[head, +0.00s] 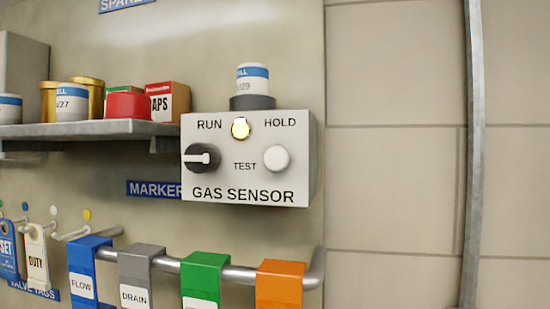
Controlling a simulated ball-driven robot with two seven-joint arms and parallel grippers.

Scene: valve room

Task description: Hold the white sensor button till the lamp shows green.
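The gas sensor box (250,182) is a pale grey panel on the wall near the middle of the head view. Its white button (277,159) sits at the right of the word TEST, with nothing touching it. The lamp (241,128) between RUN and HOLD glows pale yellow, not green. A black knob (203,158) with a white pointer is at the left of the panel, its pointer lying roughly level. Neither of my grippers shows in this view.
A white and blue cylinder (252,78) stands on top of the box. A shelf (90,130) with tins and boxes is at the left. Below, a rail carries blue (90,265), grey (141,270), green (203,275) and orange (280,282) tags. The tiled wall at right is bare beside a metal pipe (473,150).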

